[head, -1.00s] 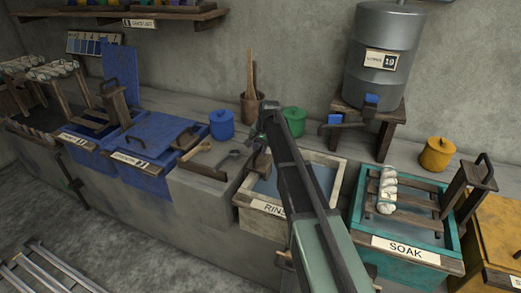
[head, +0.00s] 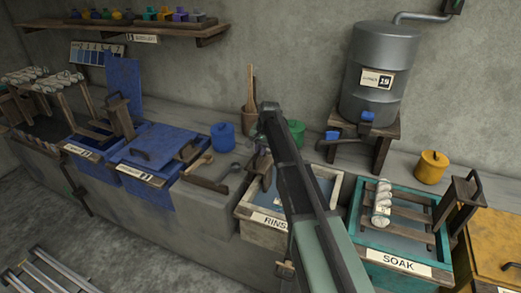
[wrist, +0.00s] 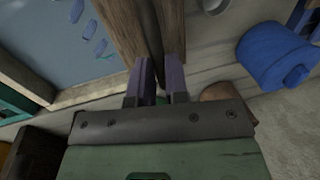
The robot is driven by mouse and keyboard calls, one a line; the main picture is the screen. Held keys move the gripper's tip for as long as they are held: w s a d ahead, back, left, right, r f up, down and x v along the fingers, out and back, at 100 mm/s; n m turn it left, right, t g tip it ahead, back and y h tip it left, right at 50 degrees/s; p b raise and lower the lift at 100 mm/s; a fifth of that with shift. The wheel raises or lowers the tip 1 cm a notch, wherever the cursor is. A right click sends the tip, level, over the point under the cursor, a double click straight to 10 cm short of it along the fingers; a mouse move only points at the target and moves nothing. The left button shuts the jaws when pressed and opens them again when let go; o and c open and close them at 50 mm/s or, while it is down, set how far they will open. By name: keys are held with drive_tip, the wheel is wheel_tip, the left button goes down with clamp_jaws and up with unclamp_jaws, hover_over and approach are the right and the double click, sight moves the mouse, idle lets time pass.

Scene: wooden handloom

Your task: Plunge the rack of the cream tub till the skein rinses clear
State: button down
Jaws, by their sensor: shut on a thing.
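The cream tub (head: 250,213), labelled RINSE, stands mid-counter in the head view, partly behind my arm. Bluish water fills it, and small light-blue pieces, perhaps of the skein (head: 278,199), show in it. In the wrist view the tub's water (wrist: 50,50) is at upper left, with several blue pieces (wrist: 88,32) in it. My gripper (wrist: 158,85) is shut on a brown wooden upright (wrist: 150,30), which looks like part of the rack, beside the tub's rim. In the head view my arm hides most of the grip and rack.
A teal SOAK tub (head: 398,262) with a pale skein on its rack stands to the right. Blue lidded vats (head: 150,150) stand left. A blue pot (head: 222,136), a green pot (head: 296,133) and a metal tank (head: 381,75) stand behind.

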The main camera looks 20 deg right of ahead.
wheel_tip(320, 180, up, 9)
drive_tip(key=p, duration=0.7)
drive_tip(key=shift+f, duration=0.15)
drive_tip(key=c, duration=1.1)
unclamp_jaws()
drive_tip(key=r+p, duration=0.3)
drive_tip(key=s+d+r+p, duration=0.1)
drive_tip(key=r+p, duration=0.6)
drive_tip(key=shift+s+d+r+p, duration=0.2)
drive_tip(key=shift+d+r+p, duration=0.15)
drive_tip(key=shift+r, duration=0.05)
drive_tip(key=shift+f, duration=0.1)
